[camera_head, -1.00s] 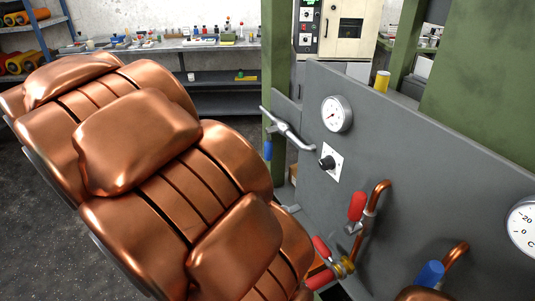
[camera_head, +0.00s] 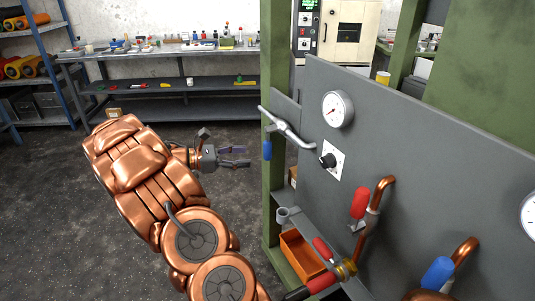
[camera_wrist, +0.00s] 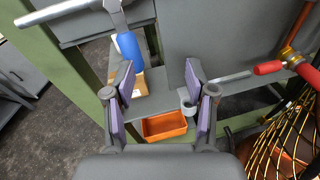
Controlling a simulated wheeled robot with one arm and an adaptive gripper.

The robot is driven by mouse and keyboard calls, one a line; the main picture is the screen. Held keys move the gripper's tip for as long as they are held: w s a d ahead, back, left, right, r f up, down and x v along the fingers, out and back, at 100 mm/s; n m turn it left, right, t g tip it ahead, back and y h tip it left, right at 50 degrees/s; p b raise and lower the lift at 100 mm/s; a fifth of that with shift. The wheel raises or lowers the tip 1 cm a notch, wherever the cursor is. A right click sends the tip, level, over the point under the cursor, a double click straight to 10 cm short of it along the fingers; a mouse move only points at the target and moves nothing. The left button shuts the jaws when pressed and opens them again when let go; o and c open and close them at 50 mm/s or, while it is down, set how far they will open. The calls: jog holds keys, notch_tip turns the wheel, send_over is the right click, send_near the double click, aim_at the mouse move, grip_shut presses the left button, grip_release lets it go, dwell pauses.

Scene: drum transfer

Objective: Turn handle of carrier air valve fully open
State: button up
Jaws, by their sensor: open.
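Several handles could be the carrier air valve's; no readable label tells which. A red handle (camera_head: 359,203) stands upright on a copper pipe by the grey panel, and more red handles (camera_head: 322,250) sit below it. A blue handle (camera_head: 437,273) tilts on another pipe at the lower right. Another blue grip (camera_head: 267,150) hangs below a silver lever on the green post; it also shows in the wrist view (camera_wrist: 128,48). My gripper (camera_head: 243,157) is open and empty, left of the post and apart from every handle. Its fingers (camera_wrist: 161,85) show purple pads in the wrist view.
An orange bin (camera_head: 301,254) and a grey cup (camera_head: 283,214) stand near the post's foot. A workbench (camera_head: 190,49) runs along the back. Floor left of the post is clear.

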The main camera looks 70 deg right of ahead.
jog(key=n+h, duration=0.1)
jog(key=n, duration=0.1)
send_near(268, 151)
jog(key=s+d+f, duration=0.1)
jog(key=d, duration=0.2)
jog(key=shift+g, duration=0.4)
jog(key=shift+p+x, duration=0.45)
jog(key=shift+x, duration=3.4)
jog(key=shift+f, duration=0.1)
grip_shut()
